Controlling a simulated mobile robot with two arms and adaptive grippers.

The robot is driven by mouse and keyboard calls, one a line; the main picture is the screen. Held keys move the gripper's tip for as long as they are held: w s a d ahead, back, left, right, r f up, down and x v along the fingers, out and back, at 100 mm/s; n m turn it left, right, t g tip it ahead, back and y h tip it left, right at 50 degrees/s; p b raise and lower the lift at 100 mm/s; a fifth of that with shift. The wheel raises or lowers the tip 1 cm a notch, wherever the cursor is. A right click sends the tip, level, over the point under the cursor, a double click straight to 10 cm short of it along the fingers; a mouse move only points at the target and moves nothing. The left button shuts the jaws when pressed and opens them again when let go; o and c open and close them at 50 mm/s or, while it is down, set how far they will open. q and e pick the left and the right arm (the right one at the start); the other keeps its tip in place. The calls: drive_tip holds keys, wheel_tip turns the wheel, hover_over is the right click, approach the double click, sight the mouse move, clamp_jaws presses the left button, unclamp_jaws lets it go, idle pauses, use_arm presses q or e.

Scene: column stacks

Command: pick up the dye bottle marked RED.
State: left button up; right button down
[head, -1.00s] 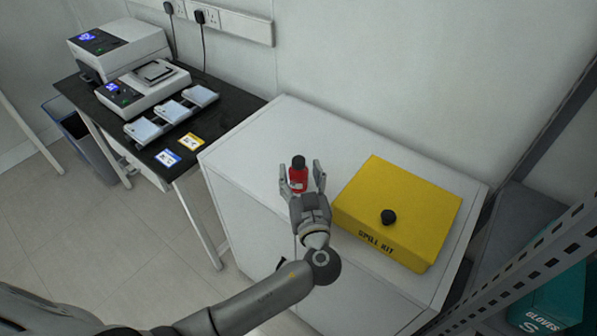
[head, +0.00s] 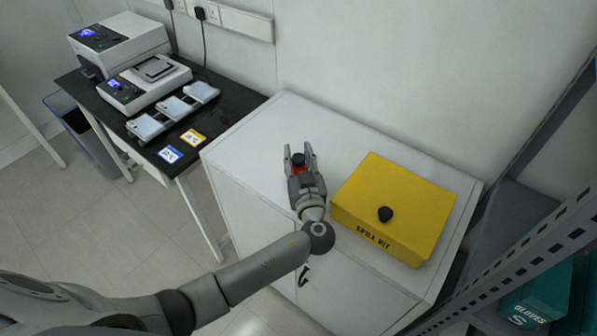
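The red dye bottle (head: 301,169) with a black cap stands on top of the white cabinet (head: 250,148), left of the yellow box. Its label cannot be read from here. My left gripper (head: 298,152) reaches over the cabinet top from the front. Its two fingers lie on either side of the bottle, close against it, and appear shut on it. The gripper hides the lower part of the bottle. My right gripper is not in view.
A yellow spill kit box (head: 397,205) with a black knob stands close to the right of my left gripper. A black bench (head: 222,122) with lab devices is at the left. A metal shelf with a teal gloves box (head: 533,300) is at the right.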

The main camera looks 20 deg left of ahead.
use_arm(q)
drive_tip(key=shift+s+f, duration=0.1)
drive_tip(key=c, duration=0.5)
clamp_jaws()
drive_tip(key=shift+f, duration=0.15)
